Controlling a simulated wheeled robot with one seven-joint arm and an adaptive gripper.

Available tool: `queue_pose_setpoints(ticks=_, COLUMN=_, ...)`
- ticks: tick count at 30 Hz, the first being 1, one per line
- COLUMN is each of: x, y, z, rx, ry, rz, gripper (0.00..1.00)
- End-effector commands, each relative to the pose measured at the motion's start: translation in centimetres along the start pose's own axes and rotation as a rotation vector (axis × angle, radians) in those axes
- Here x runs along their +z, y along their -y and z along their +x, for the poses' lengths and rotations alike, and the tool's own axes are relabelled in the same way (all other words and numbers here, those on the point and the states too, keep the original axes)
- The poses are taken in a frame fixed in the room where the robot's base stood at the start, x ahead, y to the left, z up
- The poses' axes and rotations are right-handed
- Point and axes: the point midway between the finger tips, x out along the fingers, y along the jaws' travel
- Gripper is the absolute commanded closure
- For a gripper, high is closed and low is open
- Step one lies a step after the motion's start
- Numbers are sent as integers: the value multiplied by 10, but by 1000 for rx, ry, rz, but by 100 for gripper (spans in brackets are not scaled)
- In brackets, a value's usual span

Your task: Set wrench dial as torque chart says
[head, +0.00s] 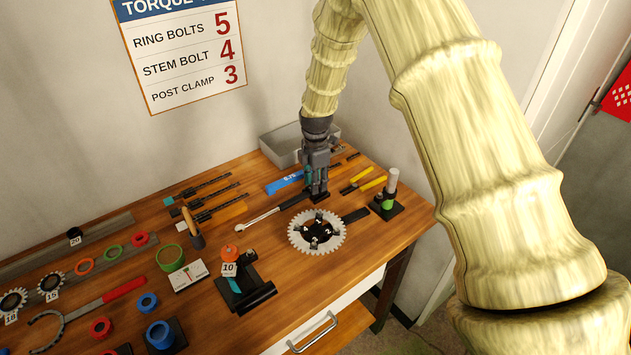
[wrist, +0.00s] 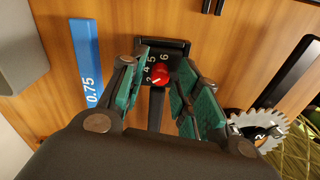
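The torque chart (head: 180,58) on the wall reads ring bolts 5, stem bolt 4, post clamp 3. The wrench (head: 263,222) lies on the table with its dark handle running toward my gripper (head: 317,190). In the wrist view a red dial (wrist: 160,74) sits on a dark plate (wrist: 175,47), with white digits including 2, 4, 5 and 6 around it. My gripper's green-padded fingers (wrist: 158,88) are apart on either side of the dial, with gaps visible. The dial's pointer is too small to read. My gripper hides the dial in the head view.
A toothed chainring (head: 300,238) with numbered bolts lies just in front of my gripper. A blue gauge marked 0.75 (wrist: 87,62) lies to the left. A post with a green band (head: 389,190) stands to the right, and a grey tray (head: 281,150) behind.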

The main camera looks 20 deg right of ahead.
Motion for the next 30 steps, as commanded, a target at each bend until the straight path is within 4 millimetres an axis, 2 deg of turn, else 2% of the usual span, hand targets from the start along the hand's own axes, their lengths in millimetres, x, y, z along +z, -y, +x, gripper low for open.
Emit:
queue_pose_setpoints(ticks=9, x=0, y=0, z=0, rx=0, ry=0, rz=0, gripper=61)
queue_pose_setpoints(ticks=14, x=0, y=0, z=-10, rx=1, ry=-1, rz=0, gripper=61)
queue_pose_setpoints(ticks=30, x=1, y=0, z=-100, rx=1, ry=-1, rz=0, gripper=61)
